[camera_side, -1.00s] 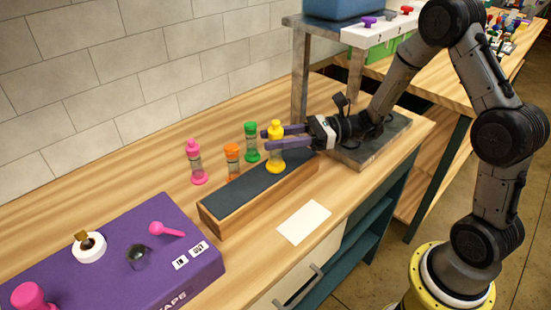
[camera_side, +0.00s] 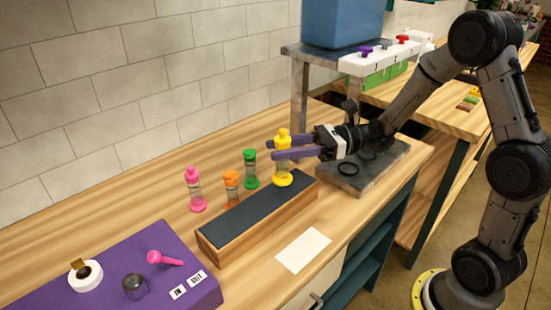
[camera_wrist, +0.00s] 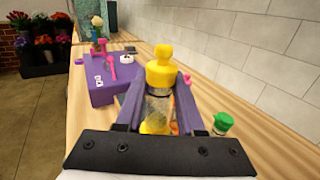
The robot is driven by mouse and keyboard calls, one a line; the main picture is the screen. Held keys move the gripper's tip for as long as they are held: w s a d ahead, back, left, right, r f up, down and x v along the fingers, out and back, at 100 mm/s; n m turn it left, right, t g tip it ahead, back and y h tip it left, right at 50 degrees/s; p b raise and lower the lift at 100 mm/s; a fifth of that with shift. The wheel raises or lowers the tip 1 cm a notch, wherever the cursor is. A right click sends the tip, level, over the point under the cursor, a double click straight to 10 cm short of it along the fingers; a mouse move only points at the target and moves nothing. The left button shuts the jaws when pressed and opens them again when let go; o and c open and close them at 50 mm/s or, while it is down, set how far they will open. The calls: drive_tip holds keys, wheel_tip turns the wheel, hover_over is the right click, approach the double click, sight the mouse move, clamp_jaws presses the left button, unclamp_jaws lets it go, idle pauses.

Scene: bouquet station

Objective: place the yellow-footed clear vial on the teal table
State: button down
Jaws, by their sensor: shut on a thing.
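The clear vial with a yellow foot and yellow cap (camera_side: 282,172) is upright in my gripper (camera_side: 272,150), whose purple fingers are shut on its middle. In the side view it hangs above the far end of a dark-topped wooden block (camera_side: 240,222). In the wrist view the vial (camera_wrist: 162,70) stands between the two fingers, its lower part partly hidden by the gripper body. The bench with teal shelves (camera_side: 365,262) has a wooden top. I cannot tell whether this or the bench behind at right (camera_side: 430,105) is the teal table.
Pink (camera_side: 194,188), orange (camera_side: 231,188) and green (camera_side: 250,170) vials stand behind the block. A purple tape station (camera_side: 130,270) is at front left. A white card (camera_side: 303,250) lies in front of the block. A grey stand (camera_side: 362,172) is at right.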

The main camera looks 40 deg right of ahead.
drive_tip(key=s+d+r, duration=0.3)
drive_tip(key=s+r, duration=0.5)
drive_tip(key=s, duration=0.4)
drive_tip(key=w+d+f+m+t+h, duration=0.35)
drive_tip(key=w+d+f, duration=0.25)
drive_tip(key=w+d, duration=0.4)
drive_tip(key=w+d+f+m+t+h, duration=0.35)
drive_tip(key=w+d+f, duration=0.4)
drive_tip(key=d, duration=0.45)
drive_tip(key=shift+w+a+f+n+g+y, duration=0.4)
drive_tip(key=shift+w+f, duration=0.5)
drive_tip(key=shift+w, duration=2.5)
drive_tip(key=shift+w+a+f+n+g+y, duration=0.15)
drive_tip(key=shift+w+a+f+n+y, duration=0.5)
drive_tip(key=shift+w, duration=2.75)
drive_tip(key=shift+w+a+f+n+g+y, duration=0.2)
drive_tip(key=shift+w+a+f, duration=0.75)
drive_tip(key=shift+w, duration=2.45)
drive_tip(key=shift+d+f, duration=0.3)
drive_tip(key=shift+f, duration=0.15)
